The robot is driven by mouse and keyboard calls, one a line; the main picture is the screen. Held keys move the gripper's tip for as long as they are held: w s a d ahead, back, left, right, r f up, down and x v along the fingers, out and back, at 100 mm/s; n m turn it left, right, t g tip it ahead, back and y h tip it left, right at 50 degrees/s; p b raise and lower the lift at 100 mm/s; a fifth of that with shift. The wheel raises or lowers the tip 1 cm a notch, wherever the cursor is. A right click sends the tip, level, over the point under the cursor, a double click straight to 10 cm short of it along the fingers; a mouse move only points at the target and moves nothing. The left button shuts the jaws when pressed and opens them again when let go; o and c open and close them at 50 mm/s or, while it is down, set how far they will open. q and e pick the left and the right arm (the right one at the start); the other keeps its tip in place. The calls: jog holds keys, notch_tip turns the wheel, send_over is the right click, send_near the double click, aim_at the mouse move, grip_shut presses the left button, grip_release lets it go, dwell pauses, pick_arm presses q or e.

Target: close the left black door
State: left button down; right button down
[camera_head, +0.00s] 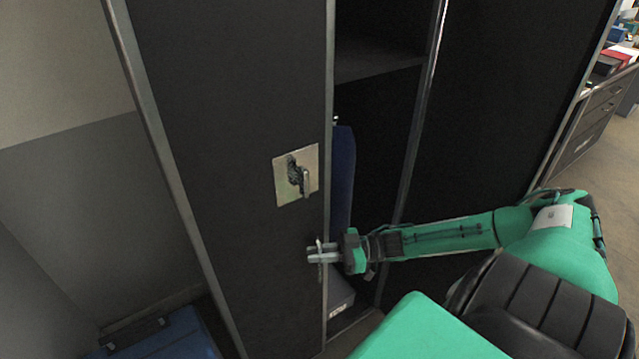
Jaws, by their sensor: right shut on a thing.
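The left black door (225,120) is a tall dark panel with grey metal edges, standing partly open at the left. It has a metal plate with a lever handle (300,180) near its right edge. My right gripper (316,254) is below that handle, at the door's right edge, and is shut on the door there. The fingers partly hide what they grip, so the exact contact is unclear. My left gripper is out of view.
The dark cabinet interior (376,110) shows through the gap, with a shelf and a blue item (343,175) inside. Another black panel (500,100) stands to the right. A blue case (165,337) lies at the lower left, near the door's foot. Drawers (600,110) stand far right.

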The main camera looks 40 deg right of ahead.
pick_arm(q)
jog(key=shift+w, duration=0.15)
pick_arm(e)
jog(key=shift+w+d, duration=0.1)
jog(key=shift+w, duration=0.05)
jog(key=shift+r, duration=0.1)
jog(key=c, duration=1.8)
grip_release()
jog(key=shift+w, duration=0.1)
jog(key=shift+d, duration=0.1)
